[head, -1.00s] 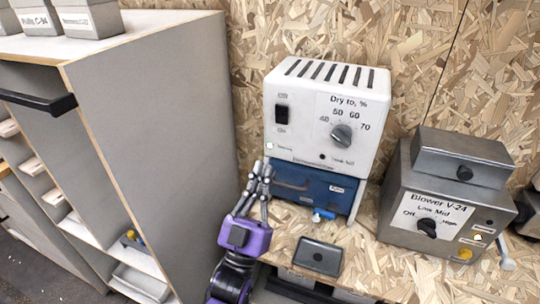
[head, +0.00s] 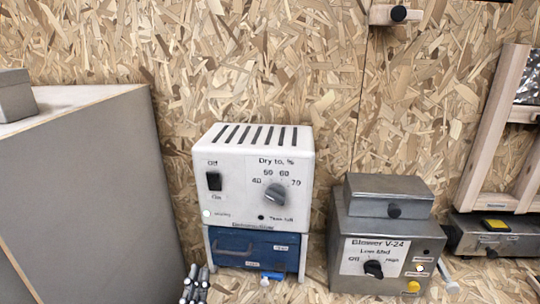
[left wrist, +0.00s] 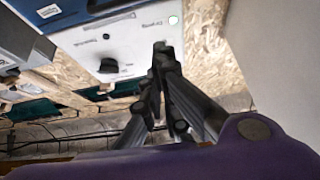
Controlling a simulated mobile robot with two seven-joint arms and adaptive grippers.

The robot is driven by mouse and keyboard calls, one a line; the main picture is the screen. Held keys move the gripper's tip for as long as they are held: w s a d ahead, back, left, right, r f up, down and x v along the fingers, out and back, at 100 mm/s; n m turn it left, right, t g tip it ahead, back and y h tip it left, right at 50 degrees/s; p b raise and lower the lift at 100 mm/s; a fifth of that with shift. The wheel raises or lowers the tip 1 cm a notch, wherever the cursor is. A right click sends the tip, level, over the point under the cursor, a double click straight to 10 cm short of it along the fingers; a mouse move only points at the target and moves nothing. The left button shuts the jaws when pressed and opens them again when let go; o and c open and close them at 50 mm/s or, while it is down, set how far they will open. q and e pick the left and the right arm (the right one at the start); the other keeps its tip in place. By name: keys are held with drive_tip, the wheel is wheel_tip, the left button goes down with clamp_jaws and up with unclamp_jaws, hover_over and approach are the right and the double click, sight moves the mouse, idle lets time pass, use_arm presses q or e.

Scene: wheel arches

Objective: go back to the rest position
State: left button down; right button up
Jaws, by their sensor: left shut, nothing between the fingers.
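My left gripper (head: 195,284) shows at the bottom edge of the head view, just left of the blue drawer unit; only its fingers are in frame. Its fingers also show in the left wrist view (left wrist: 160,58), closed together with nothing between them. Its purple body fills the bottom of that view. My right gripper is in neither view.
A white dehumidifier (head: 252,180) stands on a blue drawer unit (head: 255,250). A grey blower (head: 385,245) stands to its right. A grey cabinet (head: 85,190) is on the left. A chipboard wall (head: 260,60) is behind; a wooden frame (head: 495,130) is at right.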

use_arm(q)
drive_tip(key=s+a+f+g+p, duration=0.2)
drive_tip(key=s+f+g+p, duration=0.4)
drive_tip(key=s+f+g, duration=0.9)
drive_tip(key=s+f, duration=1.2)
drive_tip(key=s, duration=0.1)
drive_tip(key=shift+s+a+g+y, duration=0.15)
drive_tip(key=shift+s+g+y, duration=0.1)
drive_tip(key=shift+g+y, duration=0.15)
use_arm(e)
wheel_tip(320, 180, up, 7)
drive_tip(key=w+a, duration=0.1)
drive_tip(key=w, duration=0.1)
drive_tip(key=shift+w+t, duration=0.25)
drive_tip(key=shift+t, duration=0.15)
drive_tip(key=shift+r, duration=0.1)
